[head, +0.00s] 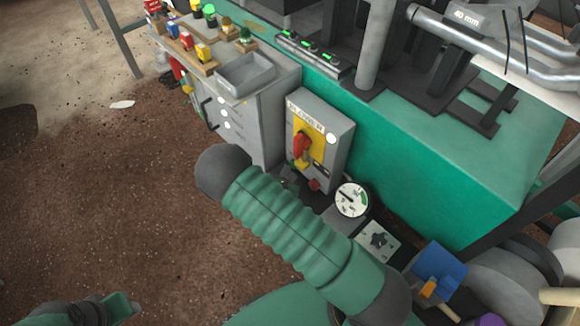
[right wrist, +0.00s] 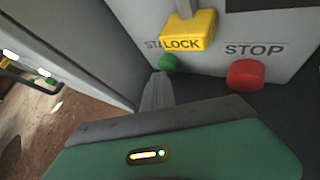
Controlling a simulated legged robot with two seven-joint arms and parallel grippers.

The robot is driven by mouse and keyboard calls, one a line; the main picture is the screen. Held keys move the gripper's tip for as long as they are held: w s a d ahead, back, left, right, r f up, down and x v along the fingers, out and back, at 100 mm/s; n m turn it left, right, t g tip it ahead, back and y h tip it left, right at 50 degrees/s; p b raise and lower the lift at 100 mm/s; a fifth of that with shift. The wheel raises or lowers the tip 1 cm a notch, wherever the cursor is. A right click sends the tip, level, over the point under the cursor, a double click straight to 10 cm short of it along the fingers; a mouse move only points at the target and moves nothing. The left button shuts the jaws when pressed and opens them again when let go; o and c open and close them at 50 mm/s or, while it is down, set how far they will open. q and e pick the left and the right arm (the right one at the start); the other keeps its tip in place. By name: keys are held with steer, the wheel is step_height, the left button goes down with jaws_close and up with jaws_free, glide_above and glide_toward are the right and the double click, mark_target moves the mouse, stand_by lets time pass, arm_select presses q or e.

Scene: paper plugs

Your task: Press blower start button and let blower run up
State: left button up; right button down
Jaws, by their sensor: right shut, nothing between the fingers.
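The grey blower box (head: 342,125) has a yellow plate with a red rotary handle (head: 301,146). In the right wrist view its green start button (right wrist: 169,63) is partly behind a yellow lock (right wrist: 188,30), which covers part of the "START" label. The red stop button (right wrist: 247,75) is to its right. My right gripper (right wrist: 158,90) is shut and empty, its narrow tip just below the start button; I cannot tell whether they touch. My right arm mostly hides it in the head view. A green and dark part of my left arm shows bottom left, fingers unclear.
A round gauge (head: 352,199) stands below the box, with a small knob plate (head: 379,240) nearby. A grey cabinet (head: 250,115) adjoins on the left. The green machine body (head: 440,170) extends to the right. The brown floor at left is mostly clear.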

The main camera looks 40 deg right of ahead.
steer(key=shift+s+a, duration=0.1)
steer(key=shift+a, duration=0.8)
steer(key=shift+a+p, duration=0.35)
steer(key=shift+a, duration=0.25)
steer(key=shift+s+a+p, duration=0.2)
steer(key=shift+a+p, duration=0.1)
steer(key=shift+a, duration=1.6)
